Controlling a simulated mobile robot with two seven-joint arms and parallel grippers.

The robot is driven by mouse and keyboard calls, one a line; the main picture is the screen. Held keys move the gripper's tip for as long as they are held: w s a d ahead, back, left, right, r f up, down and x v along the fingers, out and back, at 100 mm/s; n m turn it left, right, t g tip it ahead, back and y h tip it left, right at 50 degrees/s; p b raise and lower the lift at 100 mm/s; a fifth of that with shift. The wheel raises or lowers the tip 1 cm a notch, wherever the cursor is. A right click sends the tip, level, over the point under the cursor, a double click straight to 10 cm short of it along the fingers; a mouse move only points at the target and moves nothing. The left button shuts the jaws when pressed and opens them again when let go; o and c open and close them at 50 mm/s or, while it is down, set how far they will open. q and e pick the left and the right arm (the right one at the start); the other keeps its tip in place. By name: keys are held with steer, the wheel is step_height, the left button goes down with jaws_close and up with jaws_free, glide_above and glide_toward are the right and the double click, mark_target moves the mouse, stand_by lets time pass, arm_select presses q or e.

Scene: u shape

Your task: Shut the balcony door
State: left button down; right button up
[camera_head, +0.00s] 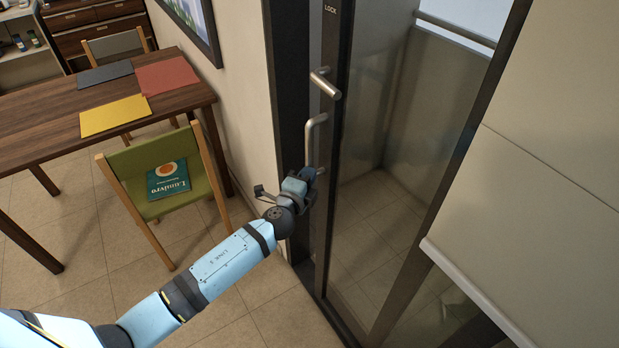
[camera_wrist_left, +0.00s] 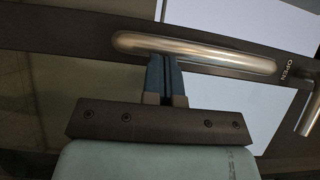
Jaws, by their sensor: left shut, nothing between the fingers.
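The balcony door (camera_head: 336,150) is a glass panel in a dark frame, beside a dark jamb (camera_head: 289,85). I cannot tell how wide any gap between them is. A silver lever (camera_head: 325,84) sits below the word LOCK. Under it is an upright silver pull handle (camera_head: 312,140), its lower part partly hidden by my gripper. My left gripper (camera_head: 312,178) is at the lower end of this handle. In the left wrist view its blue fingers (camera_wrist_left: 166,78) are shut together, empty, and overlap the handle bar (camera_wrist_left: 195,55); contact is unclear. My right gripper is not in view.
A green chair (camera_head: 165,170) with a book (camera_head: 168,181) stands left of my arm, by a wooden table (camera_head: 40,120). A cream wall stands left of the jamb. A pale panel (camera_head: 540,150) fills the right. Bare tiled floor lies beneath my arm.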

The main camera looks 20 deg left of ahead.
arm_select(q)
steer(key=w+a+b, duration=0.4)
steer(key=w+a, duration=0.7)
steer(key=a, duration=0.5)
steer(key=shift+w+r, duration=0.15)
steer(key=shift+w, duration=0.15)
steer(key=shift+a, duration=0.15)
